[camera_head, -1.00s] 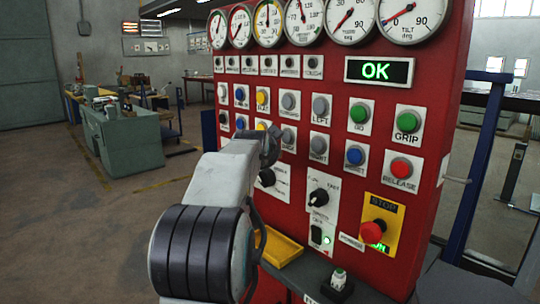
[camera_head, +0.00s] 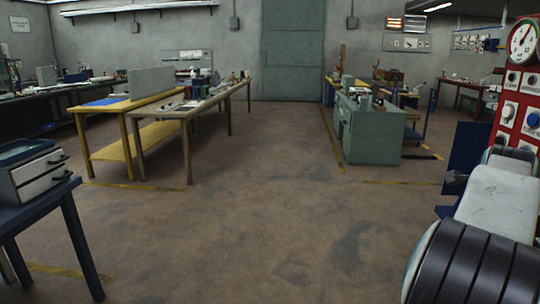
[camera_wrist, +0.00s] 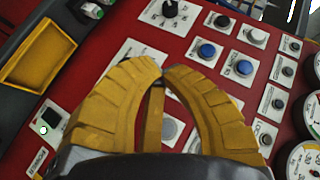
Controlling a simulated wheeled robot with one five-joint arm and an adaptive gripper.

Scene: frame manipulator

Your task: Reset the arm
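My gripper (camera_wrist: 163,69) shows in the wrist view with two ridged yellow fingers. Their tips meet, with nothing seen between them. Behind them is the red control panel (camera_wrist: 213,77), with blue buttons (camera_wrist: 207,51), grey buttons and a black knob (camera_wrist: 170,8). I cannot tell whether the fingers touch the panel. In the head view only a strip of the red panel (camera_head: 503,107) shows at the right edge. My arm (camera_head: 495,205) reaches toward it from the lower right, and the gripper is hidden there.
A yellow tray (camera_wrist: 38,55) is at the wrist view's upper left. In the head view, a dark blue table (camera_head: 35,212) with a drawer unit (camera_head: 32,175) stands at left. A workbench (camera_head: 188,112) and a green cabinet (camera_head: 375,135) are farther back. The middle floor is clear.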

